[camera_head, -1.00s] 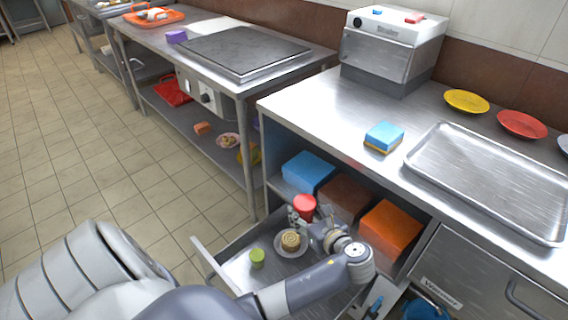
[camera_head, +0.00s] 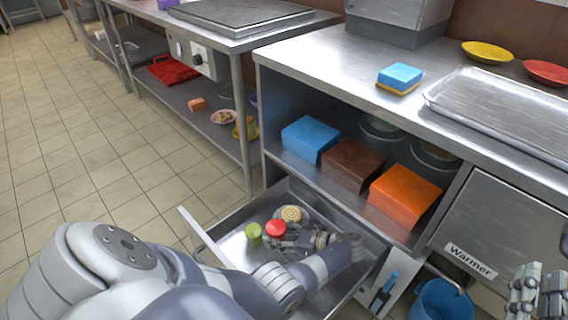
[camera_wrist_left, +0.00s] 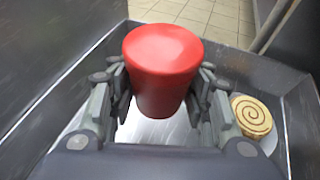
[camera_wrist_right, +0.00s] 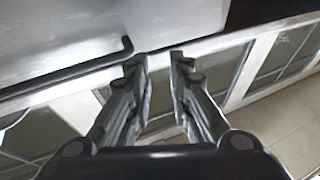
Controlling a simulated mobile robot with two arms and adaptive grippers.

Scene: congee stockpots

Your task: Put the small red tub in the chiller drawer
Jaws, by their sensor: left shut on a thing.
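The small red tub (camera_head: 275,228) is in my left gripper (camera_head: 290,237), inside the open chiller drawer (camera_head: 205,239). In the left wrist view the tub (camera_wrist_left: 162,70) stands upright between the two fingers (camera_wrist_left: 158,100), which are shut on it. I cannot tell whether its base touches the drawer floor. My right gripper (camera_head: 537,290) is at the lower right, in front of the warmer. In the right wrist view its fingers (camera_wrist_right: 160,65) are apart with nothing between them.
The drawer also holds a green tub (camera_head: 253,231) and a swirl-topped roll (camera_head: 291,214) on a plate. Blue (camera_head: 311,138), brown (camera_head: 352,164) and orange (camera_head: 404,195) boxes fill the shelf above. A blue bucket (camera_head: 443,300) stands below the warmer (camera_head: 500,240).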

